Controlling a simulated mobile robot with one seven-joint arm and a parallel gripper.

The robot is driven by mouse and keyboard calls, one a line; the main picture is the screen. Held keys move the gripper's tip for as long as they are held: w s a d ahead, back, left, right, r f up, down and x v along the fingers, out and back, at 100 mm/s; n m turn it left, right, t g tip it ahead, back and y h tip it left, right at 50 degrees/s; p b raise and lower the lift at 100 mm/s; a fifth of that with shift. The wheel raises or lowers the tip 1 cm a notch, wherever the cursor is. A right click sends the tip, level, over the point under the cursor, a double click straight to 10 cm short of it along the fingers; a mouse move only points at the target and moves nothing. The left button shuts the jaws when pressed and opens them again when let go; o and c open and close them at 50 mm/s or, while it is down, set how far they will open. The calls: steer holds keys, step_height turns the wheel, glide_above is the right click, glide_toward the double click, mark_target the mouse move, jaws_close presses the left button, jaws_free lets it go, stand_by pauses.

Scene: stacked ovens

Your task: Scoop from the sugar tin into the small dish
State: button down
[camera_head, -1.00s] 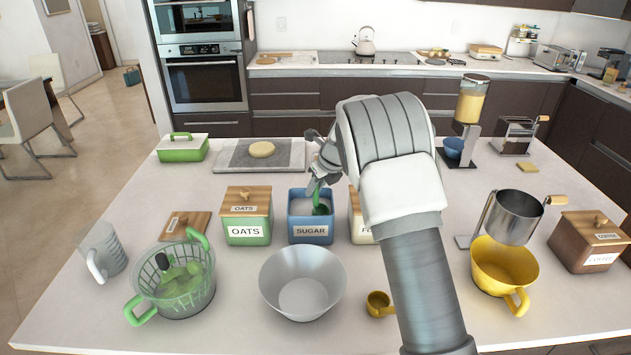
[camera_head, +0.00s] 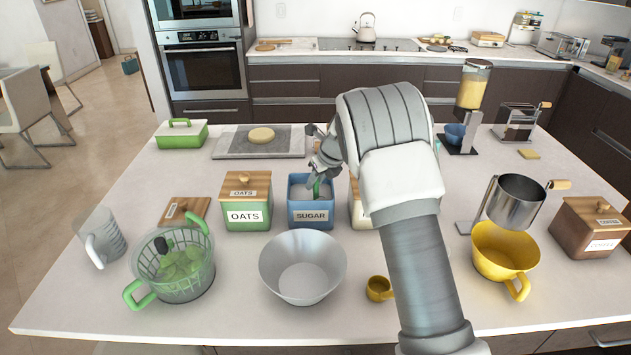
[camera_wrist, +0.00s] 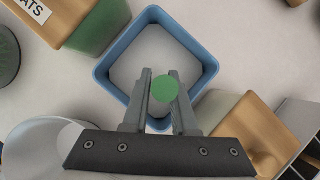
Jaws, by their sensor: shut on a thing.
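The blue sugar tin (camera_head: 311,213) stands open in the middle of the table, labelled SUGAR, with white sugar (camera_wrist: 128,62) inside. My gripper (camera_head: 322,165) is above the tin, shut on a green scoop (camera_wrist: 165,89). In the wrist view I see the round end of its handle between the fingers. The handle points down into the tin in the head view, and the scoop's bowl is hidden. I cannot tell which vessel is the small dish; a large pale bowl (camera_head: 302,268) and a small yellow cup (camera_head: 379,289) stand in front.
The oats tin (camera_head: 246,201) is close on the left of the sugar tin. Another wooden-lidded tin (camera_head: 361,210) is close on the right, partly behind my arm.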

step_height(320, 180, up, 11)
steer(key=p, duration=1)
steer(key=shift+f, duration=0.3)
steer(key=c, duration=1.4)
jaws_free()
jaws_close()
